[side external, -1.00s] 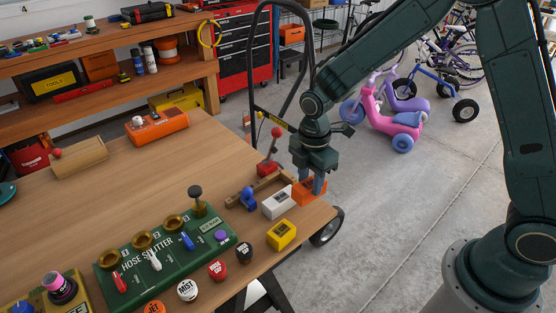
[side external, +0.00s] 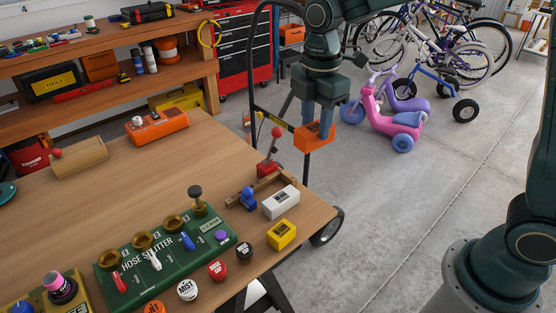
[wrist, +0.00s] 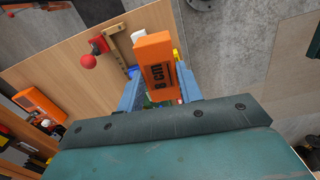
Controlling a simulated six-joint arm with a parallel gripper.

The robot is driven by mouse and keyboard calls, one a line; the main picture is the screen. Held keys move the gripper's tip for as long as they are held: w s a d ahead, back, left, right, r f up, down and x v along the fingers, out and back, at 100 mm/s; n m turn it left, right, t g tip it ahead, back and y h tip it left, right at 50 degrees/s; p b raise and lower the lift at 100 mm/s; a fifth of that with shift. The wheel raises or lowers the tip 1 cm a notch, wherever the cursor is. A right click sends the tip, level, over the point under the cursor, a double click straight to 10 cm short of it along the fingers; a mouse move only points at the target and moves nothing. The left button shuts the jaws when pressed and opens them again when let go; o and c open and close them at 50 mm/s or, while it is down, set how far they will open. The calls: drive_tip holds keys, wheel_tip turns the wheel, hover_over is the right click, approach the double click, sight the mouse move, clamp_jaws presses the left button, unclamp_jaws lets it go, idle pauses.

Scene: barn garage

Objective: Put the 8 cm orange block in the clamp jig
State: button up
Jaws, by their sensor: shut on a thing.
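The orange block (side external: 314,137) is held in the air above the table's right end, clear of the surface. In the wrist view its label reads "8 cm" on the orange block (wrist: 155,62). My gripper (side external: 314,122) is shut on it, with one blue finger on each side. The clamp jig (side external: 268,182) is on the table below and to the left in the side view, with wooden rails, a red clamp with a red-ball lever, and a blue part. It also shows in the wrist view as the clamp jig (wrist: 116,47), partly hidden by the block.
A white block (side external: 281,202) and a yellow block (side external: 281,235) stand near the table's right edge, close to the jig. A green hose splitter board (side external: 165,255) with knobs lies in front. The table's middle is bare. A black upright frame stands behind the right end.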

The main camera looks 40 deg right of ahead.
wheel_tip(320, 180, up, 3)
drive_tip(key=shift+f, duration=0.1)
drive_tip(key=shift+w+a+n, duration=0.5)
drive_tip(key=shift+w+a, duration=1.3)
drive_tip(key=shift+w, duration=4.45)
wheel_tip(320, 180, down, 21)
drive_tip(key=shift+f, duration=2.1)
drive_tip(key=shift+f, duration=0.15)
drive_tip(key=o, duration=0.8)
